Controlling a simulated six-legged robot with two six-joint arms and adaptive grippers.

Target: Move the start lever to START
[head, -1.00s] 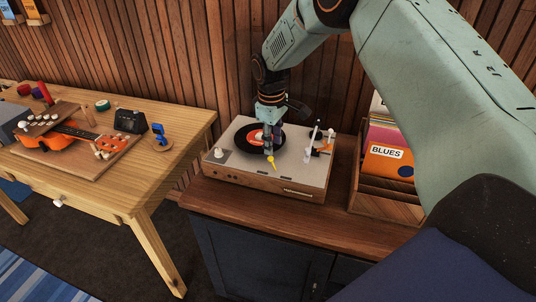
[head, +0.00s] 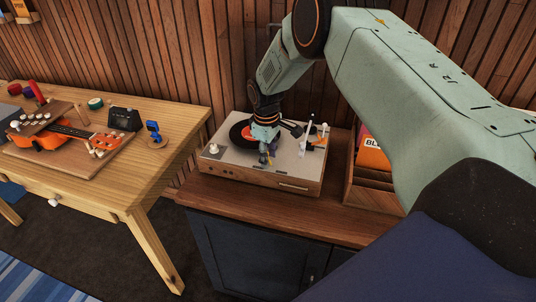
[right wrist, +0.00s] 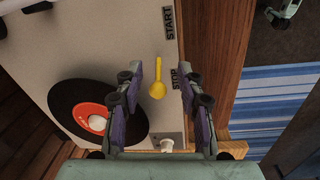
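The yellow start lever (right wrist: 157,88) stands on the pale top of the turntable (right wrist: 70,55). Its rounded end is level with the STOP label (right wrist: 174,78); the START label (right wrist: 169,22) is farther up in the right wrist view. My right gripper (right wrist: 160,82) is open, with one dark finger on each side of the lever's rounded end; I see gaps on both sides. In the head view my right gripper (head: 266,157) is low over the turntable's front and mostly hides the lever.
A black record with an orange label (right wrist: 93,113) lies beside the left finger. A white knob (right wrist: 167,145) is near the turntable's edge. The tonearm (head: 306,132) is right of my gripper. A record crate (head: 372,190) stands right; a table with an orange ukulele (head: 75,130) is left.

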